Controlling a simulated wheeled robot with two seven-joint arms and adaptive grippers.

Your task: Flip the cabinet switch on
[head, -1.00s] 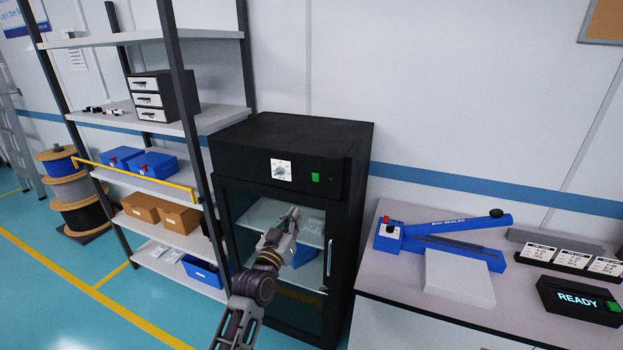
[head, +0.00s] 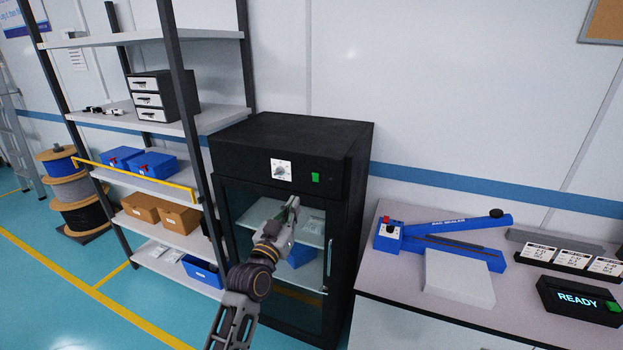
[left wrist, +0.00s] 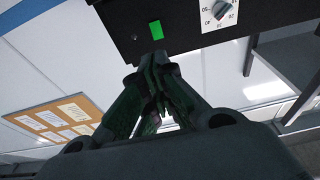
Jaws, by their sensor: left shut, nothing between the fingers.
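The black cabinet (head: 240,150) stands in the middle of the head view, with a glass door below its control panel. The green switch (head: 316,177) is on the panel, right of a white dial (head: 281,170). In the left wrist view the green switch (left wrist: 156,29) is just beyond the fingertips, and the dial (left wrist: 219,10) is to its right. My left gripper (head: 294,201) is shut and empty, in front of the cabinet, below and left of the switch in the head view. Its fingertips (left wrist: 155,58) appear apart from the switch. My right gripper is not in view.
A table (head: 385,285) right of the cabinet holds a blue bag sealer (head: 440,245), a white block (head: 458,278) and a READY display (head: 578,300). A shelf rack (head: 180,120) with boxes stands left. The cabinet door has a vertical handle (head: 329,258).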

